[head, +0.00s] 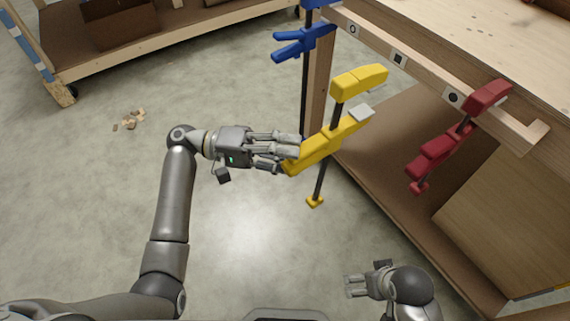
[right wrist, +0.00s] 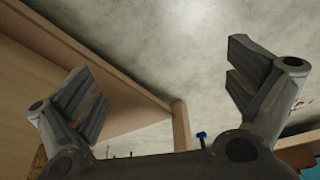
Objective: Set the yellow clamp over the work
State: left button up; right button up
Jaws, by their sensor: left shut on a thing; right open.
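The yellow clamp (head: 318,149) is in the middle of the head view, with its dark bar slanting from the upper yellow jaw down to a small yellow foot. A pale grey pad shows on its sliding part. My left gripper (head: 290,152) is shut on the clamp's yellow lower body and holds it in the air beside the workbench. My right gripper (head: 357,285) is low at the bottom right of the head view, apart from the clamp. Its spread, empty fingers show in the right wrist view (right wrist: 160,95). I cannot tell which piece is the work.
The workbench (head: 455,30) stands at the right, with a wooden rail (head: 425,75) along its side. A red clamp (head: 450,138) and a blue clamp (head: 303,42) hang at this side. A low wooden cart (head: 170,45) is at the back left. Wood scraps (head: 130,120) lie on open floor.

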aim_at(308, 140)
pick_arm(q)
jog(key=shift+g, duration=0.4)
jog(key=shift+w+d+r+b, duration=0.15)
jog(key=shift+w+d+b, duration=0.65)
jog(key=shift+d, duration=0.25)
jog(key=shift+w+d+r+b, duration=0.1)
jog(key=shift+w+d+b, duration=0.45)
jog(key=shift+w+d, duration=0.4)
pick_arm(e)
jog(key=shift+v, duration=2.8)
jog(key=shift+d, duration=0.15)
pick_arm(q)
jog(key=shift+s+a+f+t, duration=0.15)
jog(key=shift+a+t, duration=0.1)
jog(key=shift+t, duration=0.15)
pick_arm(e)
jog(key=shift+r, duration=0.1)
